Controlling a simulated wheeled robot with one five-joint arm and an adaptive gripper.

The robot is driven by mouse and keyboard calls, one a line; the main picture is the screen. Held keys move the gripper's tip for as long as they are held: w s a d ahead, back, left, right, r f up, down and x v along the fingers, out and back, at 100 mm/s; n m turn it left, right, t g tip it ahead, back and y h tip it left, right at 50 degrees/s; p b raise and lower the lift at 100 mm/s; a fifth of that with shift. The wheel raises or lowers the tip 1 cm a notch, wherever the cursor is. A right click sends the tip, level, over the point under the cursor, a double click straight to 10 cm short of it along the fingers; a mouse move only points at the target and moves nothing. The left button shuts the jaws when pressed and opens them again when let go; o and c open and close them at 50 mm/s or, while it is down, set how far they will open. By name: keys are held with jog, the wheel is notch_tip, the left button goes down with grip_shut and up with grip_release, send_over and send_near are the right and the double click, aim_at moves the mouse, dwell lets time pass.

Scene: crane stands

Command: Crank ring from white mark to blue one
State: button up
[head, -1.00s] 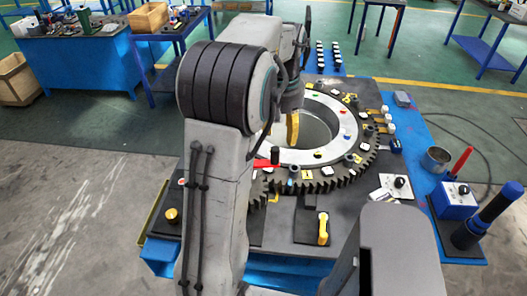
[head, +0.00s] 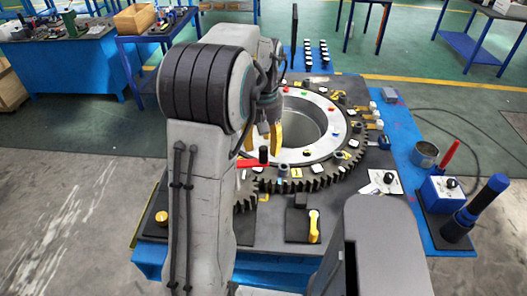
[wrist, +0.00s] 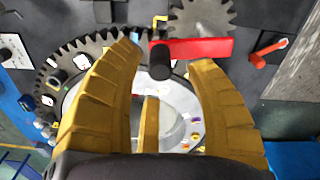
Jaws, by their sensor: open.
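The big dark toothed ring (head: 330,176) lies flat on the grey-topped stand, around a pale inner ring (head: 291,156) with small coloured marks. White and yellow tags sit on the toothed ring; I cannot tell which mark is at the reference point. The red crank arm (head: 249,163) carries an upright black knob (head: 264,154). In the wrist view the crank arm (wrist: 205,47) lies over a small gear (wrist: 203,14). My gripper (head: 268,140) is open, with yellow fingers close to the knob. In the wrist view the knob (wrist: 160,62) shows between my fingertips (wrist: 164,54), with gaps on both sides.
A yellow-handled lever (head: 314,226) stands at the front. On the right are a switch plate (head: 389,181), a metal cup (head: 425,154), a blue box with a red handle (head: 443,190) and a tall blue-handled tool (head: 485,205). Several white-capped parts line the ring's right side.

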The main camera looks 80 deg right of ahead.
aim_at(264, 148)
jog(key=shift+f, duration=1.7)
grip_shut()
